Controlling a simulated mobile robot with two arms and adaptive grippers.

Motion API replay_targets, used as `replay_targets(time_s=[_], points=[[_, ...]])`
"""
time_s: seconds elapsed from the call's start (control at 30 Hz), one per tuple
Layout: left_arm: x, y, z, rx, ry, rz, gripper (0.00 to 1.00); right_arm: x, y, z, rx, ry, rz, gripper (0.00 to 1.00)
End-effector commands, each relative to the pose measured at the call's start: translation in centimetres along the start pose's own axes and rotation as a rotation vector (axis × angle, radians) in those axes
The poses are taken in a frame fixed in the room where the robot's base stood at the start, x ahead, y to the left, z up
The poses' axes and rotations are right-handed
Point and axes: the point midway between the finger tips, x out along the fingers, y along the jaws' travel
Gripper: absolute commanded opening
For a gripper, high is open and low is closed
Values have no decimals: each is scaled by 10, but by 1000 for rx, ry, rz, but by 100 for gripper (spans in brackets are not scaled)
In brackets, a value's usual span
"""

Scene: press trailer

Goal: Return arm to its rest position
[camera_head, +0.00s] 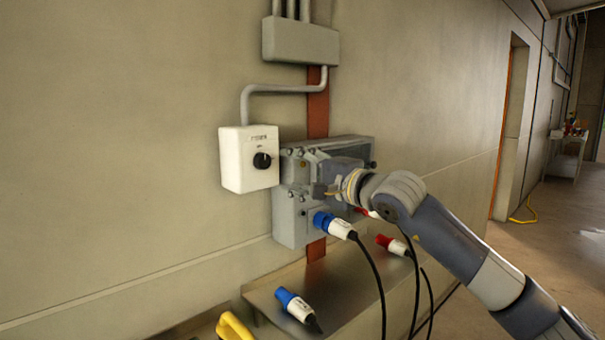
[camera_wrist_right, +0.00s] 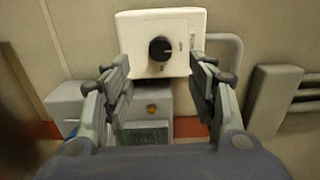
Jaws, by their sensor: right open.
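My right arm comes in from the right in the head view, and its gripper (camera_head: 322,191) is in front of the grey socket box (camera_head: 292,215) on the wall. In the right wrist view the two fingers of this gripper (camera_wrist_right: 162,72) are spread wide with nothing between them. Beyond the fingers is a white switch box (camera_head: 238,172) with a black rotary knob (camera_head: 262,160). The box (camera_wrist_right: 135,30) and knob (camera_wrist_right: 160,48) lie centrally ahead in the wrist view, apart from the fingers. My left gripper is not in view.
A blue plug (camera_head: 335,225) sits at the socket box, its cable hanging down. Another blue plug (camera_head: 297,305) and a red plug (camera_head: 393,244) are lower, near a metal shelf (camera_head: 268,290). A yellow object (camera_head: 233,327) is at the bottom. Open floor (camera_head: 560,235) lies right.

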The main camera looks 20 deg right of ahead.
Motion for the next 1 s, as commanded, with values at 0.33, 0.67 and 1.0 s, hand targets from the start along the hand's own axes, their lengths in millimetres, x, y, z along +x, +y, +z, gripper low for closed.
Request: replay_targets(time_s=[0.33,0.67,1.0], points=[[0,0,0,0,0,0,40,-18,0,1,-1,-1,0,53],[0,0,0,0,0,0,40,-18,0,0,-1,0,0,53],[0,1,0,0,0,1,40,-17,40,122,505,-391,-56,53]])
